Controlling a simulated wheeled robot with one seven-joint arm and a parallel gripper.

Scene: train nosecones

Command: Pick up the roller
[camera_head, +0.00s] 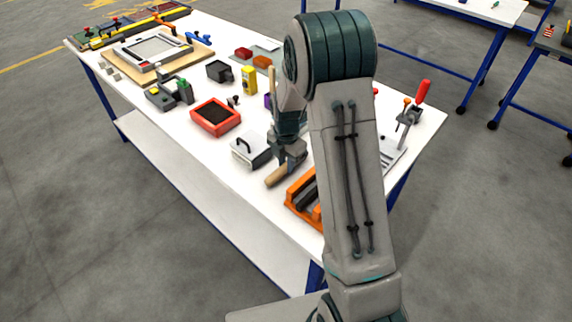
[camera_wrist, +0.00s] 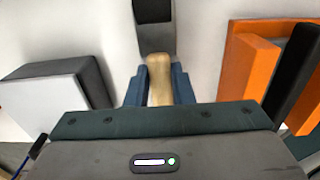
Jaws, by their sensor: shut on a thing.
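The roller has a tan wooden handle (camera_head: 277,177) and lies near the front edge of the white table. In the wrist view the handle (camera_wrist: 159,82) stands between the blue fingers of my gripper (camera_wrist: 158,88), with the roller's dark grey head (camera_wrist: 153,10) beyond it at the top edge. My gripper (camera_head: 287,163) is shut on the handle. In the head view my arm and gripper hide part of the roller. I cannot tell whether it touches the table.
A grey and white box (camera_head: 250,150) is close on the left. An orange holder with black parts (camera_head: 303,197) is close on the right, also seen in the wrist view (camera_wrist: 250,65). A red tray (camera_head: 215,118) lies farther back on the white table (camera_head: 190,160).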

